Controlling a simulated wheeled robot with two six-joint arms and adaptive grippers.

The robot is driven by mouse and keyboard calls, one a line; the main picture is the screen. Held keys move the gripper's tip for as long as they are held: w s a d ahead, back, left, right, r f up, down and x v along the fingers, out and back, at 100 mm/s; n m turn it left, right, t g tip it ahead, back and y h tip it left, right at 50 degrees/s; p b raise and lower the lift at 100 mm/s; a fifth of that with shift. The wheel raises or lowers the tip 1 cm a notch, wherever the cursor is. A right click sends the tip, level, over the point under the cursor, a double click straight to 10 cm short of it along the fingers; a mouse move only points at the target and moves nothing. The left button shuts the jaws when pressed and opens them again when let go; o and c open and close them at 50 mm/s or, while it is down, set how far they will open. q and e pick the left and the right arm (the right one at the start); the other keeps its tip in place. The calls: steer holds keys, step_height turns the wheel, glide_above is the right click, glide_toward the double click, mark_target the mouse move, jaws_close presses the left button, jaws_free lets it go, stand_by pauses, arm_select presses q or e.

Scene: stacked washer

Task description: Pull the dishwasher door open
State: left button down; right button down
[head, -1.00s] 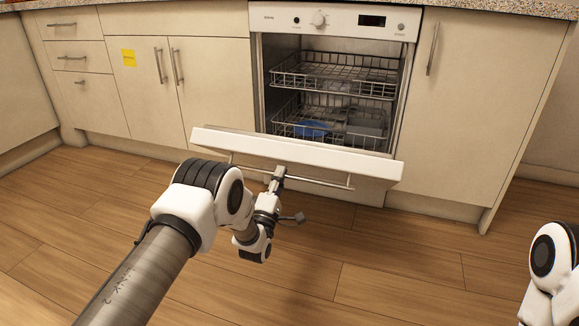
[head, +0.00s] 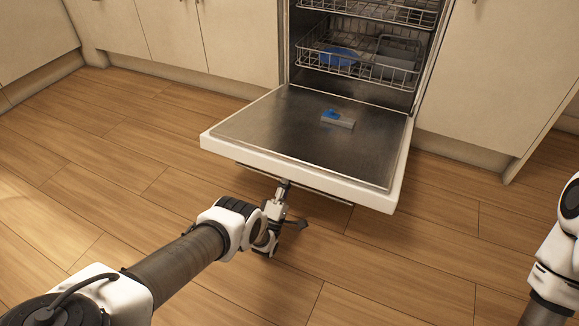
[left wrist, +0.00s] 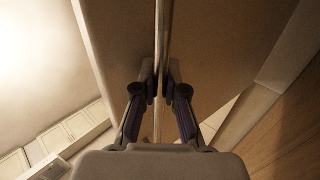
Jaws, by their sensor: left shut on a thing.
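The dishwasher door (head: 310,140) is folded down to nearly level in the head view, its inner face up. A small blue and grey block-like item (head: 337,119) sits on that face. My left gripper (head: 284,187) is under the door's front edge, shut on the door handle (head: 330,193), which is mostly hidden below the edge. In the left wrist view my left gripper (left wrist: 160,85) has its fingers closed on the handle bar (left wrist: 160,40), with the door's outer face (left wrist: 215,35) behind it. My right arm shows at the right edge, but its gripper is out of view.
The dishwasher's wire racks (head: 365,60) are exposed inside, with a blue dish (head: 340,56) in the lower one. Closed cabinets (head: 235,40) flank the opening. The wooden floor (head: 130,150) before the door is clear apart from my arms.

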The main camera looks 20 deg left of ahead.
arm_select(q)
steer(key=shift+s+d+f, duration=0.15)
steer(key=shift+s+f, duration=0.05)
steer(key=shift+f, duration=0.5)
steer(key=shift+s+f, duration=0.1)
steer(key=shift+f, duration=0.05)
steer(key=shift+s, duration=0.1)
steer(key=c, duration=1.2)
jaws_free()
